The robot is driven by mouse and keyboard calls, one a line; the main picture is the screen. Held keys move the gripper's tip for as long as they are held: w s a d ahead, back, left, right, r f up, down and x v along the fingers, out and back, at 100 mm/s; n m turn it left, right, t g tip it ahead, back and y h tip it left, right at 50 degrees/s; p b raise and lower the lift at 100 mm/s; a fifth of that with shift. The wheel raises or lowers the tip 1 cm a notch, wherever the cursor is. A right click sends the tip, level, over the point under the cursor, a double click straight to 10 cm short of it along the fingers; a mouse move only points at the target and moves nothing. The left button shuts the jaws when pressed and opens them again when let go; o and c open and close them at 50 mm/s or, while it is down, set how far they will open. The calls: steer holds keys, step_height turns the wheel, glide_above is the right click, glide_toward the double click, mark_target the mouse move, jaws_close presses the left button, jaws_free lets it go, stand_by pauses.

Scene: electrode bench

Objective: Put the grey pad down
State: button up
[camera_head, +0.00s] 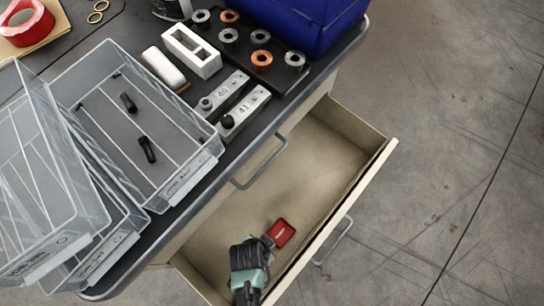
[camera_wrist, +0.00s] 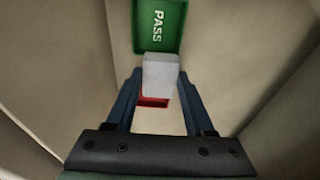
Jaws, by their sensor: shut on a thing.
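My gripper (camera_head: 268,241) is low inside the open drawer, near its front end. In the wrist view its two dark fingers (camera_wrist: 155,100) are shut on the grey pad (camera_wrist: 160,75), a small pale block. A green piece marked PASS (camera_wrist: 160,25) lies just beyond the pad. A strip of red (camera_wrist: 153,101) shows at the pad's near end, between the fingers. In the head view a red piece with a pale mark (camera_head: 281,233) is right at the fingertips, and the pad cannot be clearly made out. Whether the pad touches the drawer floor cannot be told.
The open drawer (camera_head: 325,150) has beige walls close around my gripper; its farther part is empty. On the bench above are clear trays (camera_head: 190,160), a white block (camera_head: 192,50), numbered metal plates (camera_head: 245,108), several metal rings on a dark board and a blue bin (camera_head: 305,25).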

steer(key=b, duration=0.3)
glide_above(280, 202)
steer(key=shift+s+a, duration=0.15)
steer(key=shift+s, duration=0.05)
steer(key=shift+f+b, duration=1.15)
steer(key=shift+f, duration=0.6)
steer(key=shift+f, duration=0.15)
steer(key=o, duration=1.3)
step_height(280, 202, up, 12)
steer(key=s+a+p, duration=0.1)
steer(key=p, duration=0.4)
steer(key=shift+s, duration=0.25)
